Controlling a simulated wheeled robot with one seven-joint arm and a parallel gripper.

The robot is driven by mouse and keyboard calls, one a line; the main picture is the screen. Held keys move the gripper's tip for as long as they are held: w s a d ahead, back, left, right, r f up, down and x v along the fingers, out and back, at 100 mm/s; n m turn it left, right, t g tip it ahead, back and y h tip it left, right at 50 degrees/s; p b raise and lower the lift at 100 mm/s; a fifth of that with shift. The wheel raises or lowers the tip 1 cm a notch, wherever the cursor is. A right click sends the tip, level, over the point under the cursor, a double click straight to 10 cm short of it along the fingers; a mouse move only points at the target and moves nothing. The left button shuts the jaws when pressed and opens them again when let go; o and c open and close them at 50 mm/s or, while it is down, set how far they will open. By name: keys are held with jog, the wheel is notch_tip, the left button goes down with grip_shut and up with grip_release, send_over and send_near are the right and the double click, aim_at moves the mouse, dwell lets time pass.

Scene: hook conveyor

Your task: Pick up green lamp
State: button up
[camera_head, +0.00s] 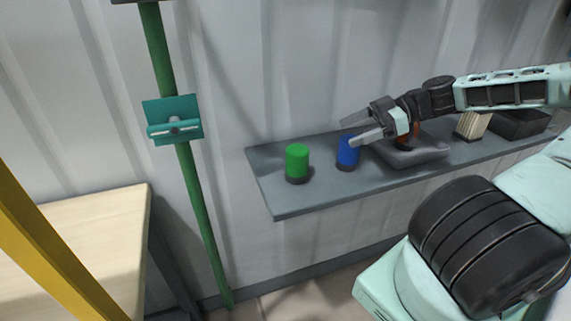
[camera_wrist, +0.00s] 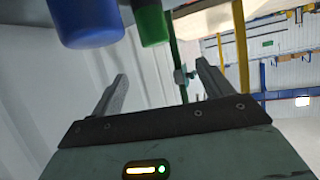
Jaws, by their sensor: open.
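The green lamp (camera_head: 297,161) is a short green cylinder on a dark base, standing upright near the left end of the grey shelf (camera_head: 290,205). It also shows at the top of the wrist view (camera_wrist: 152,24). A blue lamp (camera_head: 348,152) of similar shape stands to its right, and in the wrist view it is large at the upper left (camera_wrist: 86,22). My gripper (camera_head: 348,130) is open and empty, pointing left. In the head view its fingers overlap the area of the blue lamp, to the right of the green lamp. Whether they touch the blue lamp I cannot tell.
A grey tray (camera_head: 412,154) with an orange-red item, partly hidden by my gripper, sits on the shelf. Further right are a beige block (camera_head: 473,125) and a dark box (camera_head: 519,123). A green pole (camera_head: 204,220) and wooden table (camera_head: 90,235) stand left.

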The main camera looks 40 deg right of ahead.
aim_at(300, 149)
jog(key=shift+t, duration=0.3)
jog(key=p+x, duration=0.2)
jog(key=x, duration=0.8)
jog(key=shift+w+a+p, duration=0.15)
jog(key=shift+w+p, duration=0.1)
jog(key=shift+p, duration=0.05)
jog(key=p+x, duration=0.2)
jog(key=x, duration=0.3)
jog(key=shift+w+f, duration=0.1)
jog(key=shift+f, duration=0.2)
jog(key=shift+w+a+f, duration=0.15)
jog(key=shift+a+f, duration=0.1)
jog(key=c, duration=1.1)
jog(key=shift+r, duration=0.15)
